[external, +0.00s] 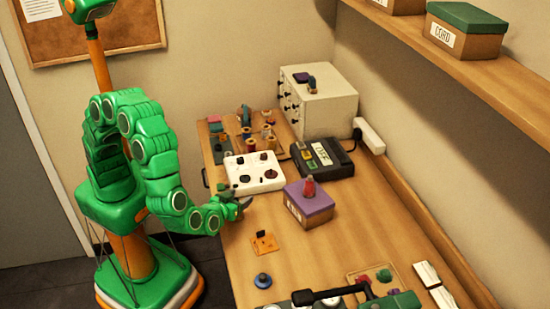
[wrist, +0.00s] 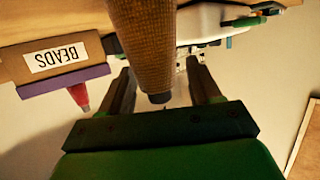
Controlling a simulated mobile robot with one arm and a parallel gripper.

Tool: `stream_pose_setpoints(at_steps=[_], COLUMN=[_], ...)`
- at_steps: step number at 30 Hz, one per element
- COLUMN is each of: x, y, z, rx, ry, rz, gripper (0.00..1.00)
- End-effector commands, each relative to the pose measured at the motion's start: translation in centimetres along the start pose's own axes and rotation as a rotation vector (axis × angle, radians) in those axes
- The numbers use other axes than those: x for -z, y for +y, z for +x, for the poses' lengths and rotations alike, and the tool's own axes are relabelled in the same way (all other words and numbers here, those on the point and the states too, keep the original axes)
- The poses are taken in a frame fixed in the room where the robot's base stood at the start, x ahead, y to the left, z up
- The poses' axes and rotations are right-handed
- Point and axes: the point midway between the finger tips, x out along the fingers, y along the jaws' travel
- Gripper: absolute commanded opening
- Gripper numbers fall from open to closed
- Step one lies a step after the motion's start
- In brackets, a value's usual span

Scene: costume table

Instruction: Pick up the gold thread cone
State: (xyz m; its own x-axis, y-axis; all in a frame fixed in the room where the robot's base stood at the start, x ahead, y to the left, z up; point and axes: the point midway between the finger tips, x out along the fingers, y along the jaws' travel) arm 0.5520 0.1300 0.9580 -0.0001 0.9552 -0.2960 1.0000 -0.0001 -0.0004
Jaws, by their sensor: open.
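The gold-brown, textured thread cone (wrist: 142,40) is large in the wrist view, which is upside down. It comes in from the top edge, and its narrow dark tip lies between the fingers of my gripper (wrist: 160,72). Gaps show on both sides of the tip, so the fingers look open around it, not closed on it. In the external view my gripper (external: 241,206) is low over the table's left edge, left of the purple-lidded box. I cannot clearly make out the gold cone beside it there.
The BEADS box (external: 308,206), with a red cone (external: 309,187) on its purple lid, stands right of my gripper. A white tray (external: 254,181) and several thread spools (external: 251,146) lie behind. An orange card (external: 264,243) and a blue round item (external: 262,280) are in front.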

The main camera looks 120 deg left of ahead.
Motion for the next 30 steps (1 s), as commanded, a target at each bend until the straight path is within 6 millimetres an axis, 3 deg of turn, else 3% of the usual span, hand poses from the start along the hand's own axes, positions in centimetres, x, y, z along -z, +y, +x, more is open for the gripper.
stream_pose_setpoints(at_steps=[8,20,30], x=[0.03,0.05,0.39], y=[0.01,0.02,0.02], z=[0.15,0.13,0.0], rx=[0.0,0.0,0.0], ry=[0.0,0.001,0.0], rz=[-0.001,-0.001,-0.003], gripper=[0.63,0.06,0.06])
